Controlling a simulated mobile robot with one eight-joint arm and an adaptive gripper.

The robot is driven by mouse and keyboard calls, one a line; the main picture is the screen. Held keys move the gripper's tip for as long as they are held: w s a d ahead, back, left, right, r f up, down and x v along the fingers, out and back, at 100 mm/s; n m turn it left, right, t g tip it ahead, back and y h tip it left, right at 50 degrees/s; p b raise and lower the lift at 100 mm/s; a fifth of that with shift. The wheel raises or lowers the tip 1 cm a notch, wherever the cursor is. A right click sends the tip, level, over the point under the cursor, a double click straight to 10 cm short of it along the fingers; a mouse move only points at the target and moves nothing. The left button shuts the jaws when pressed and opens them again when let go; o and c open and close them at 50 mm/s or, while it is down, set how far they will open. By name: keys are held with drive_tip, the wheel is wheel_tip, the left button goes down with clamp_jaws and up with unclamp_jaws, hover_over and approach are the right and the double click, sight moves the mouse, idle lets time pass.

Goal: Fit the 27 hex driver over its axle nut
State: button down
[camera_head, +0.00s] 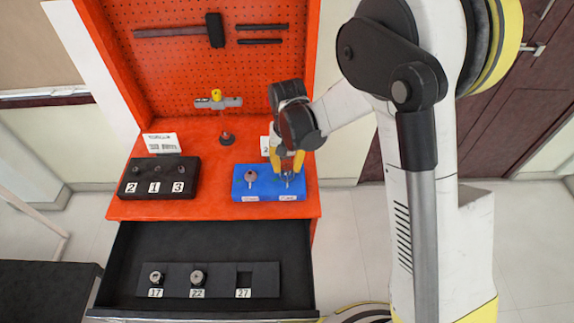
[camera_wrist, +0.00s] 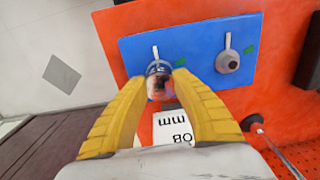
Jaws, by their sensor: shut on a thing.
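My gripper (camera_head: 287,165) is over the right half of the blue block (camera_head: 268,194), with its yellow fingers pointing down. The driver is in line with the block's one station.
The open drawer (camera_head: 125,262) has a dark rack with drivers 17 (camera_head: 156,277) and 22 (camera_head: 197,276); the place marked 27 (camera_head: 244,278) is empty. A black block (camera_head: 158,188) marked 2, 1, 3 stands left. A yellow-topped upright tool (camera_head: 217,101) stands behind.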

drive_tip(key=shift+f, duration=0.1)
idle(0.3)
drive_tip(key=c, duration=1)
unclamp_jaws()
drive_tip(key=shift+c, duration=0.2)
wheel_tip(320, 180, up, 12)
drive_tip(key=s+d+r+t, duration=0.3)
drive_tip(key=s+d+r, duration=0.1)
drive_tip(key=s+d, duration=0.3)
drive_tip(key=s+d+r+t, duration=0.4)
drive_tip(key=s+d, duration=0.4)
drive_tip(key=s, duration=0.2)
drive_tip(key=shift+s+d+r, duration=0.25)
drive_tip(key=shift+s+r, duration=0.15)
drive_tip(key=shift+r, duration=0.25)
